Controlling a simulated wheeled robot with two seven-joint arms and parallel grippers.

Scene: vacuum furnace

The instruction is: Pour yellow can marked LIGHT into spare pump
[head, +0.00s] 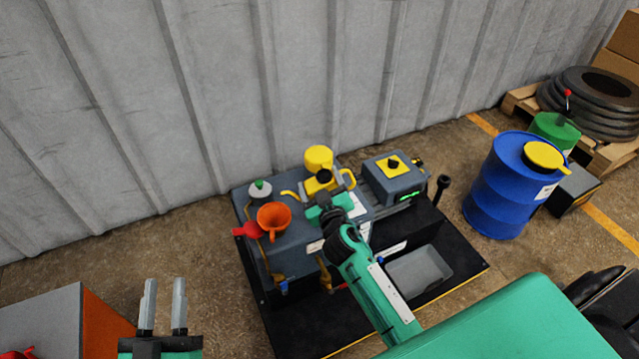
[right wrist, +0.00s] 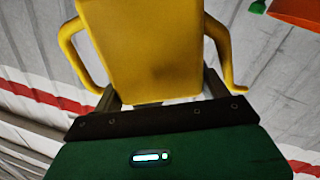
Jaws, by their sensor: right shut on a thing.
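A yellow can (head: 318,158) with a handle and a spout is held above the back of the pump bench. My right gripper (head: 322,182) is shut on it; the right wrist view shows the can (right wrist: 150,45) between the fingers. Its marking cannot be read. An orange funnel (head: 273,216) stands upright on the grey pump body (head: 292,246), left of and nearer than the can. The funnel's edge also shows in the right wrist view (right wrist: 298,10). No writing tells me whether this pump is the spare one. My left gripper (head: 163,308) is open and empty at lower left.
A grey tray (head: 420,272) lies on the black base. A white-and-green bottle (head: 260,190) is beside the funnel. A blue drum (head: 508,188) stands at right. The corrugated wall (head: 250,90) is close behind.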

